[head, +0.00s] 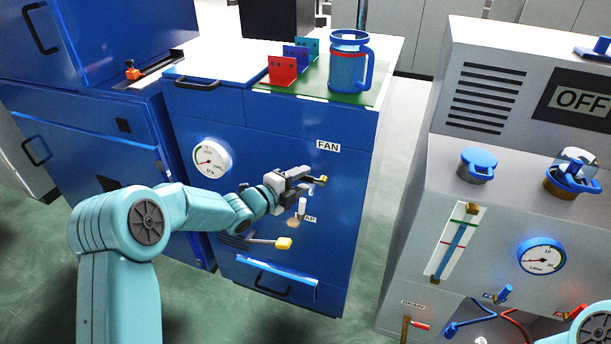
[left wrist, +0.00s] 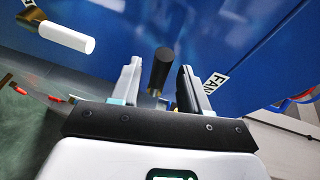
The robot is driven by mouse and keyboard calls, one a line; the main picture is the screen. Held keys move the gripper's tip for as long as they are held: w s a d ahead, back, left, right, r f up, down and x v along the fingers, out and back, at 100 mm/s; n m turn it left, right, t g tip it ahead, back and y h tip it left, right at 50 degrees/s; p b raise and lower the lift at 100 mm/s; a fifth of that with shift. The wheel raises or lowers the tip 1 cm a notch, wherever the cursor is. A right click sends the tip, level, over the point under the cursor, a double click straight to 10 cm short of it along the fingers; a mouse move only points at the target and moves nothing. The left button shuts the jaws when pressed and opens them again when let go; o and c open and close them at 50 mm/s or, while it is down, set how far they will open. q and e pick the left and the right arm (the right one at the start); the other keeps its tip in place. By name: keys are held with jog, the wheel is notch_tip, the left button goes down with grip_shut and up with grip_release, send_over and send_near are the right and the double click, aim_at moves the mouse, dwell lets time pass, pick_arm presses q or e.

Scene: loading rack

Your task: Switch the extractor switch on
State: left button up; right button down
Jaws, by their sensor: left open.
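A small switch with a brass base (head: 321,180) stands out from the blue cabinet front, just below a FAN label (head: 328,146). No label reading extractor is visible. My left gripper (head: 302,182) is at this switch, its fingers pointing toward the cabinet. In the left wrist view, the switch's black lever (left wrist: 159,66) shows between the two spread fingers of the left gripper (left wrist: 160,78), with a gap on both sides. The FAN label (left wrist: 214,84) is right of the fingers there. My right gripper is out of view.
Below the left gripper are a white-tipped lever (head: 301,207) by a partly hidden label and a yellow-tipped handle (head: 283,243). A gauge (head: 211,158) is to the left. A blue mug (head: 347,68) stands on the cabinet top. A grey machine (head: 463,150) with an OFF display is at right.

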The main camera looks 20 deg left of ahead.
pick_arm(q)
jog(key=shift+x, duration=1.05)
jog(key=shift+c, duration=0.3)
